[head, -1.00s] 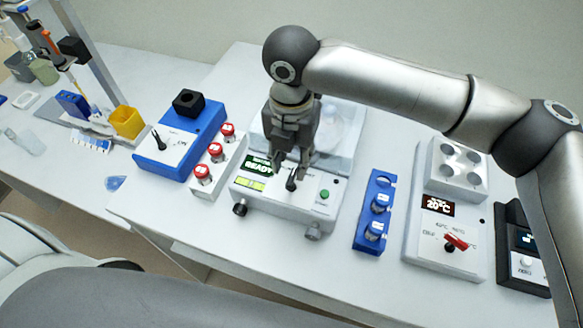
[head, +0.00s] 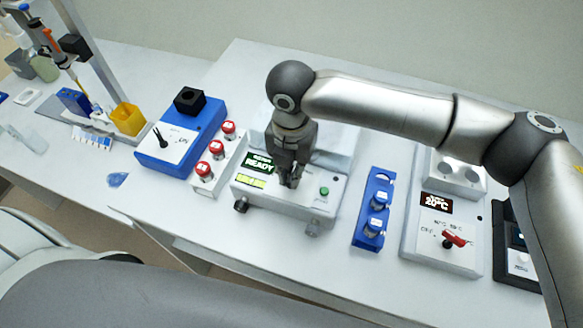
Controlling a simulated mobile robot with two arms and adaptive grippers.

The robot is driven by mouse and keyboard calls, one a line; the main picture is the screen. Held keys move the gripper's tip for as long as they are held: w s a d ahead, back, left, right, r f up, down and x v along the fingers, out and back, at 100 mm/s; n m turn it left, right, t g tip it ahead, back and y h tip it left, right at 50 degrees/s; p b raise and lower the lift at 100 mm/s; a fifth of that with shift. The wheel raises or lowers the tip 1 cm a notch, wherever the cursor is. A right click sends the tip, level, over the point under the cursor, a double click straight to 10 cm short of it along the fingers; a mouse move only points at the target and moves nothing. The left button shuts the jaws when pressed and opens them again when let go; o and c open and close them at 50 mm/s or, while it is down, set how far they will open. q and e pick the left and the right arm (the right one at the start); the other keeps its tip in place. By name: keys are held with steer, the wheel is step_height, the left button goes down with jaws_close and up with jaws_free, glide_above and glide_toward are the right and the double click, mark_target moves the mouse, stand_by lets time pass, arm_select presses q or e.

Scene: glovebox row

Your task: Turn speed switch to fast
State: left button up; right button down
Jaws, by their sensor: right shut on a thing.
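The white device (head: 270,202) in the middle of the bench has a green READY display (head: 257,165), a yellow-green label and a green button (head: 324,191). My right gripper (head: 290,182) points down onto its front panel, between the display and the button. It is shut on the small black switch there, which the fingers now hide almost fully. I cannot read the switch's position or its labels. My left gripper is not in view.
Left of the device stand a white rack with red-capped vials (head: 216,149) and a blue box (head: 181,140) with a black lever. On the right are a blue vial rack (head: 373,210) and a heater (head: 443,230) with a red switch. Bare bench lies in front.

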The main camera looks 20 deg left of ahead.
steer(key=shift+r, duration=0.1)
steer(key=m+p, duration=0.2)
steer(key=m, duration=0.1)
steer(key=shift+r+p, duration=0.1)
steer(key=shift+p, duration=0.3)
steer(key=shift+m+p, duration=1)
steer(key=shift+m, duration=0.5)
steer(key=c, duration=1.5)
jaws_free()
